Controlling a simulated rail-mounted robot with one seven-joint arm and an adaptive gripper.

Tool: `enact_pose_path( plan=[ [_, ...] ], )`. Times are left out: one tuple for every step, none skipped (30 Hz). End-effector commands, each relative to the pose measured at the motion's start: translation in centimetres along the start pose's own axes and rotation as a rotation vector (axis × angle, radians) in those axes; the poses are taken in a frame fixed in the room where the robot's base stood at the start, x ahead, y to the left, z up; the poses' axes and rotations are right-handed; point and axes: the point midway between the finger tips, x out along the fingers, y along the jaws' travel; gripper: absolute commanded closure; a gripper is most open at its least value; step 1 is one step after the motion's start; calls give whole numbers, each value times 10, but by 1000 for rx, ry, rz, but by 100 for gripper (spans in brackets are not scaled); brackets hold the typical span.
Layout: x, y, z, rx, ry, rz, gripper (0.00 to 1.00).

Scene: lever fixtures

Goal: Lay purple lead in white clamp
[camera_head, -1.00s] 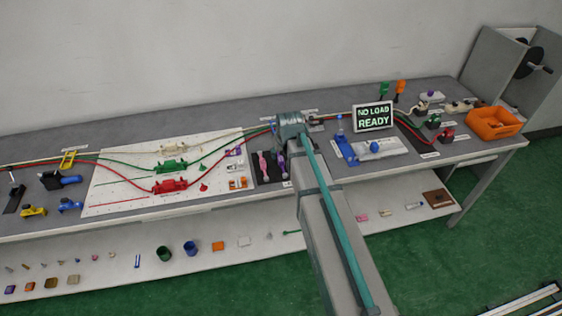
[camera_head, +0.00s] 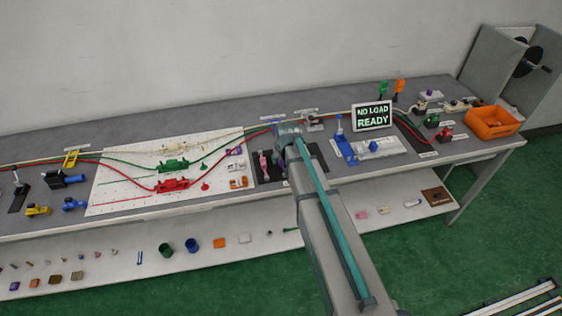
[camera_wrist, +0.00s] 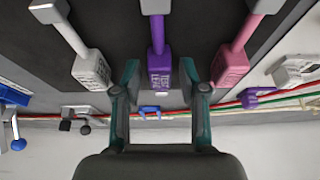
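The purple lead (camera_wrist: 158,65) has a lettered handle on a dark mat (camera_wrist: 215,20), between a white handle (camera_wrist: 91,68) and a pink handle (camera_wrist: 231,66). In the wrist view my gripper (camera_wrist: 159,68) is open, its fingers on either side of the purple handle's end. I cannot tell whether they touch it. In the head view my gripper (camera_head: 287,136) is over the mat and largely hides the purple lead; the pink lead (camera_head: 264,163) shows beside it. A whitish clamp-like fixture (camera_head: 170,148) stands on the white board; I cannot tell if it is the white clamp.
A green fixture (camera_head: 173,165) and a red fixture (camera_head: 172,185) carry cables on the board. Red, green and white cables run behind the mat. A blue lever fixture (camera_head: 345,148) and a "NO LOAD READY" sign (camera_head: 373,116) stand to the right. An orange bin (camera_head: 493,121) is farther right.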

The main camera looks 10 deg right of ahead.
Motion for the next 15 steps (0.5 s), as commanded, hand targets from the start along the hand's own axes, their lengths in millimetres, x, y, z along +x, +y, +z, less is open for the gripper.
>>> enact_pose_path(
  plan=[
    [0, 0, 0, 0, 0, 0, 71],
    [0, 0, 0, 0, 0, 0, 76],
    [0, 0, 0, 0, 0, 0, 83],
    [0, 0, 0, 0, 0, 0, 88],
    [0, 0, 0, 0, 0, 0, 93],
    [0, 0, 0, 0, 0, 0, 100],
    [0, 0, 0, 0, 0, 0, 100],
    [0, 0, 0, 0, 0, 0, 100],
    [0, 0, 0, 0, 0, 0, 100],
    [0, 0, 0, 0, 0, 0, 100],
    [0, 0, 0, 0, 0, 0, 100],
    [0, 0, 0, 0, 0, 0, 100],
    [0, 0, 0, 0, 0, 0, 100],
    [0, 0, 0, 0, 0, 0, 100],
    [0, 0, 0, 0, 0, 0, 100]
  ],
)
